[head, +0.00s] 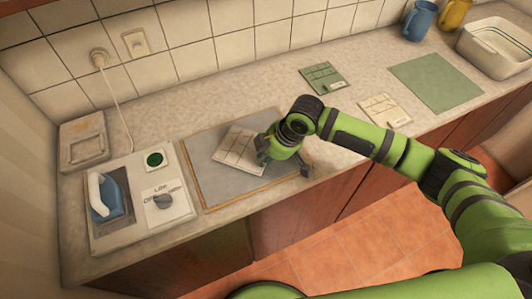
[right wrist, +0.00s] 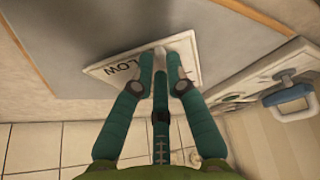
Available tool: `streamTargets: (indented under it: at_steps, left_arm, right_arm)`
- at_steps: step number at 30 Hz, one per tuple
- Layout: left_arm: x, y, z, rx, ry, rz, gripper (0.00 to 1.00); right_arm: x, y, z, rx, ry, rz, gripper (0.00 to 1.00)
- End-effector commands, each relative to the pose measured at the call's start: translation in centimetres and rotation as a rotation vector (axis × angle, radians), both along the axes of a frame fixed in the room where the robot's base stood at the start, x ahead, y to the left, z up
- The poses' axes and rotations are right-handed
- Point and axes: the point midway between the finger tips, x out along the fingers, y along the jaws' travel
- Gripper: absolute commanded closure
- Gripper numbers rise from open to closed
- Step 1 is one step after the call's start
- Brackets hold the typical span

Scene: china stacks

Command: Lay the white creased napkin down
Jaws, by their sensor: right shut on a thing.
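The white creased napkin (head: 238,146) is a pale square with dark crease lines, over the grey pad of the ironing board (head: 222,187). My right gripper (head: 264,157) is shut on its right edge. In the right wrist view the napkin (right wrist: 105,69) shows a "LOW" label, and my right gripper's fingertips (right wrist: 162,66) close on its edge. Whether the napkin touches the pad or is just above it, I cannot tell. The fingers hide part of it. My left gripper is not in view.
The blue iron (head: 108,195) stands left of the board, beside a dial panel (head: 166,203) and green button (head: 154,159). A green napkin (head: 322,77) and cream napkin (head: 384,109) lie right. Beyond are a green mat (head: 435,82), mugs (head: 420,20) and a basket (head: 497,47).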

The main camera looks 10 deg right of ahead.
Motion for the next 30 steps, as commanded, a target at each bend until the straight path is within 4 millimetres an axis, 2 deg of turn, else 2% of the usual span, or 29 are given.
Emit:
streamTargets:
  at_steps: [28, 29, 30]
  left_arm:
    - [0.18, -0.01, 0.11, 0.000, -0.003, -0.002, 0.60]
    - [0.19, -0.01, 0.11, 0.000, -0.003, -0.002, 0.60]
    - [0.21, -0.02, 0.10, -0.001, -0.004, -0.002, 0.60]
  right_arm:
    - [0.01, -0.06, -0.69, -0.002, 0.001, -0.002, 1.00]
    - [0.02, -0.05, -0.68, -0.001, 0.001, -0.002, 0.77]
    - [0.02, -0.05, -0.68, -0.001, 0.001, -0.002, 0.61]
